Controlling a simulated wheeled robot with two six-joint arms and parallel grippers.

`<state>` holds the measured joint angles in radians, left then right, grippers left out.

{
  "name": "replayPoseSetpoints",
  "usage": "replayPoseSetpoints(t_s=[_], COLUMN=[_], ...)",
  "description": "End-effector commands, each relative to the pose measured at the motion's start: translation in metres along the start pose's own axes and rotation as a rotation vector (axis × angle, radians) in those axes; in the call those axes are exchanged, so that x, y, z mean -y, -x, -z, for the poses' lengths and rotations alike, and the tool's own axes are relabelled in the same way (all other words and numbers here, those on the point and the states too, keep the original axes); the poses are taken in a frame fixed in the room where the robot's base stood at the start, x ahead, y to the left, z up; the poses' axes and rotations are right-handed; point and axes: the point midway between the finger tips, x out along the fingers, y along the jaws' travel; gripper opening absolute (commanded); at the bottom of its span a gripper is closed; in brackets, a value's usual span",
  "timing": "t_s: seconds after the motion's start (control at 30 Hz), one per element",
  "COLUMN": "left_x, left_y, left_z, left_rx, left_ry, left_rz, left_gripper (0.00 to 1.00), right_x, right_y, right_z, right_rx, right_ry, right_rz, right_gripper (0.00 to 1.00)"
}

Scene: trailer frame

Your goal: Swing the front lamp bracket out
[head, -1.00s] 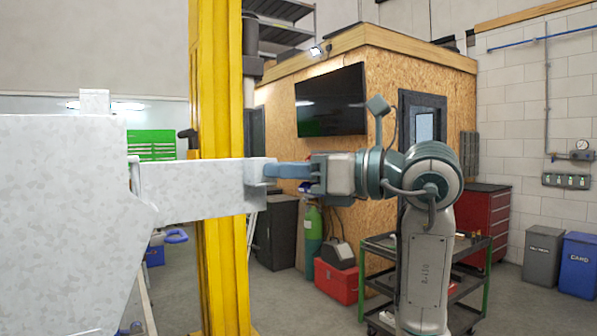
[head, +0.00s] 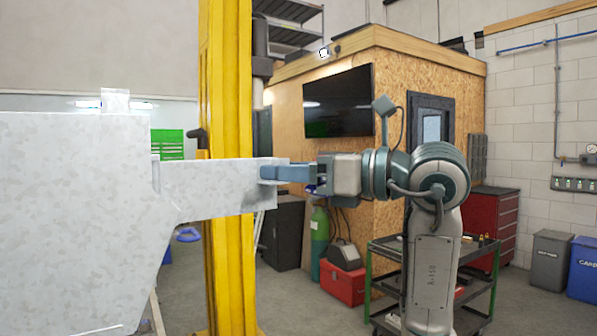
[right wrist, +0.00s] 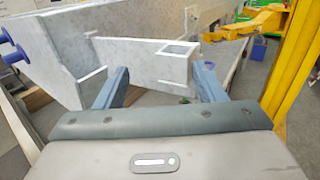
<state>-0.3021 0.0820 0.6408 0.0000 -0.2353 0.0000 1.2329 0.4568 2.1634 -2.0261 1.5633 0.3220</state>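The front lamp bracket (head: 215,190) is a pale, mottled galvanised arm. It juts right from the large grey trailer frame (head: 70,210) in the head view. In the right wrist view the bracket (right wrist: 140,62) ends in a square, box-like opening. My right gripper (head: 266,173) is at the bracket's free end, one finger overlapping its near face in the head view. The right wrist view shows the gripper (right wrist: 162,72) open, fingers on either side of the bracket's end. The right finger is close to the end; a gap shows beside the left one. My left gripper is not in view.
A yellow post (head: 226,280) stands behind the bracket. A black tool cart (head: 385,250) and a red box (head: 343,283) stand behind my right arm.

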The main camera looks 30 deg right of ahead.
Motion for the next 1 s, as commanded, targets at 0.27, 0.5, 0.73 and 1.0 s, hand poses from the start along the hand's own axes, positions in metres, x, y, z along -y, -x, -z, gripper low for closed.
replayPoseSetpoints(t_s=[0.27,0.5,0.73,1.0], left_x=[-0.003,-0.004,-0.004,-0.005], left_y=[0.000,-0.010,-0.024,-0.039], left_z=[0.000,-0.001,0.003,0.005], left_rx=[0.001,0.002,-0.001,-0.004], left_ry=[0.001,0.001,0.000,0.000], left_rz=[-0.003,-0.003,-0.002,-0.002], left_gripper=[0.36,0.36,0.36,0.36], right_x=[-0.002,0.001,0.004,0.006], right_y=[0.001,0.020,0.055,0.092], right_z=[-0.001,0.002,0.004,0.004], right_rx=[0.003,0.003,0.003,0.004], right_ry=[0.002,0.003,0.002,-0.001], right_rz=[-0.006,0.000,0.005,0.004], right_gripper=[0.56,0.56,0.56,0.56])
